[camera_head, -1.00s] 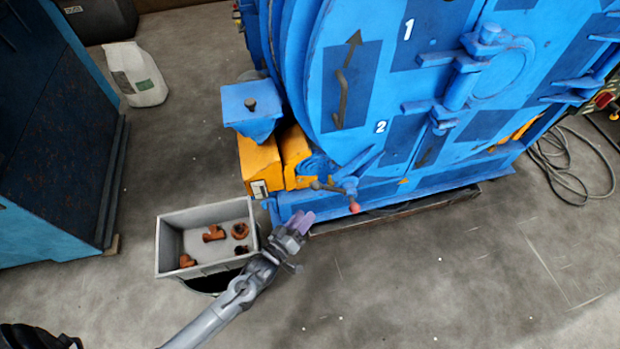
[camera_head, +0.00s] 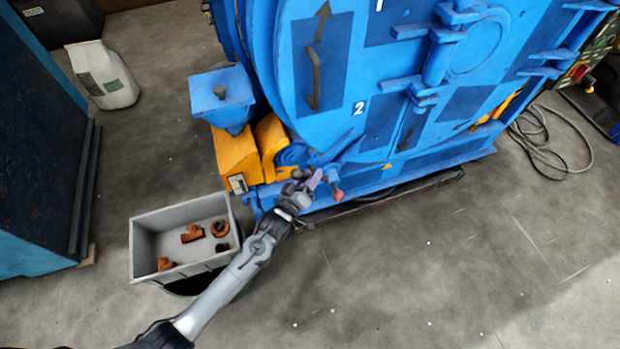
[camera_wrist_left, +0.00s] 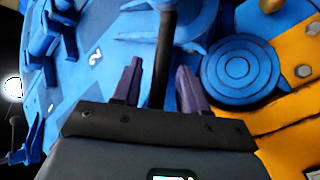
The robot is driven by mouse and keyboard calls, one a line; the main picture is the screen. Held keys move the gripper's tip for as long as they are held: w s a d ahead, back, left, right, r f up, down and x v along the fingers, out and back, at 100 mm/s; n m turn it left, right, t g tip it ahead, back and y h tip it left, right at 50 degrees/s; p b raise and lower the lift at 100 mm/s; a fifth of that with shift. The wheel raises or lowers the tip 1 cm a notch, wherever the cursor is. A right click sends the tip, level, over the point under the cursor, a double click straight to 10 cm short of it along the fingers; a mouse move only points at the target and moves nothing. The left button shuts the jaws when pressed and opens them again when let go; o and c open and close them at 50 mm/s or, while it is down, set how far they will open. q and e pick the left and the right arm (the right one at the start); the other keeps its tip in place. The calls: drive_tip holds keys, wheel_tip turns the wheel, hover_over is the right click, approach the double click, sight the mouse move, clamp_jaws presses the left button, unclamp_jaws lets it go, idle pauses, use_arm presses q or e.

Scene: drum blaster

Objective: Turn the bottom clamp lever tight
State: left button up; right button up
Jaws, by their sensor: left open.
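The bottom clamp lever is at the lower left of the blue machine door, with a red knob (camera_head: 337,194) on its end. My left gripper (camera_head: 314,180) is at the lever and partly covers it in the head view. In the left wrist view, a dark bar (camera_wrist_left: 165,50), seemingly the lever's, runs between the two purple fingers of the left gripper (camera_wrist_left: 160,85). The fingers are open, with a gap on both sides of the bar. My right gripper is not in view.
A grey bin (camera_head: 150,240) with several rusty pipe fittings stands left of my left arm. Yellow blocks (camera_head: 238,158) and a blue hopper (camera_head: 222,95) sit beside the door. A cable (camera_head: 540,150) lies at right. The front floor is clear.

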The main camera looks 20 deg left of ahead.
use_arm(q)
drive_tip(key=shift+w, duration=0.15)
clamp_jaws()
drive_tip(key=shift+r, duration=0.1)
